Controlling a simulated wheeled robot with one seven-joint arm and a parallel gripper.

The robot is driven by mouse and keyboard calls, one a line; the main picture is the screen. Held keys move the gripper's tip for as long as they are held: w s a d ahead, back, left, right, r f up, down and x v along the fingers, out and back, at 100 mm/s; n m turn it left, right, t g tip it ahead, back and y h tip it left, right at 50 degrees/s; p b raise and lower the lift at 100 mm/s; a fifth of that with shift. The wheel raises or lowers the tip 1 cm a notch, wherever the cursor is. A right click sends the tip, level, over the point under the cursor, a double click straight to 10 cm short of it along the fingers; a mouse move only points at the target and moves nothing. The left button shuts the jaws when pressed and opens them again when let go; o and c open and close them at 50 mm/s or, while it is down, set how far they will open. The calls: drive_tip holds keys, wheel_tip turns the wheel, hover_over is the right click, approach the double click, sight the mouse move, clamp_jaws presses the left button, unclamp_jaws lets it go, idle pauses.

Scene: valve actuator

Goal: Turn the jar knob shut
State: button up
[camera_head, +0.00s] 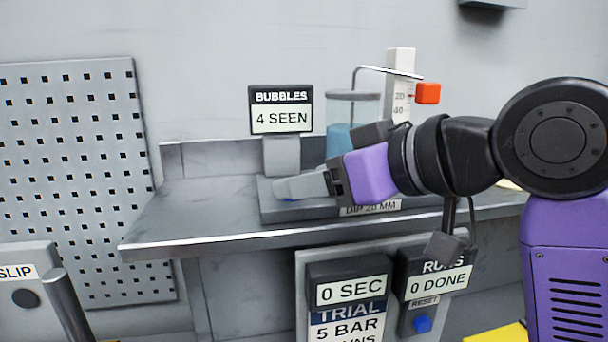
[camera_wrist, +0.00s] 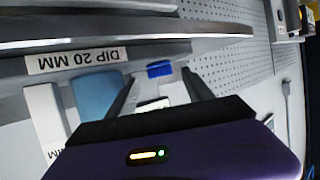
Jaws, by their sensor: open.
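The jar (camera_head: 340,140) with blue liquid stands on a grey base labelled DIP 20 MM (camera_head: 370,210), on the shelf. It also shows upside down in the wrist view (camera_wrist: 98,95). A small blue knob (camera_wrist: 159,69) sits low on the base, left of the jar in the head view, where little of it shows under my fingers. I take this to be the jar knob. My gripper (camera_head: 285,189) reaches in from the right at the front of the base. Its two fingers (camera_wrist: 158,76) are open and apart, with the blue knob between or just beyond their tips; contact cannot be told.
A BUBBLES display (camera_head: 281,110) reading 4 SEEN stands behind my fingers. A white scale post (camera_head: 400,85) with an orange block (camera_head: 428,93) rises behind my wrist. The shelf (camera_head: 180,215) is clear at left. Panels reading 0 SEC (camera_head: 350,290) and 0 DONE hang below.

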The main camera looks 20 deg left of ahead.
drive_tip(key=shift+x, duration=1.05)
drive_tip(key=shift+c, duration=0.2)
drive_tip(key=shift+s, duration=0.1)
clamp_jaws()
drive_tip(key=shift+w+d+r+n+g+p, duration=0.15)
drive_tip(key=shift+w+n+g+p, duration=0.1)
drive_tip(key=shift+n+g+p, duration=0.45)
drive_tip(key=shift+w+n+g+y+p, duration=0.15)
drive_tip(key=shift+n+g+y+p, duration=0.3)
drive_tip(key=shift+n+g, duration=0.55)
drive_tip(key=shift+o, duration=0.2)
unclamp_jaws()
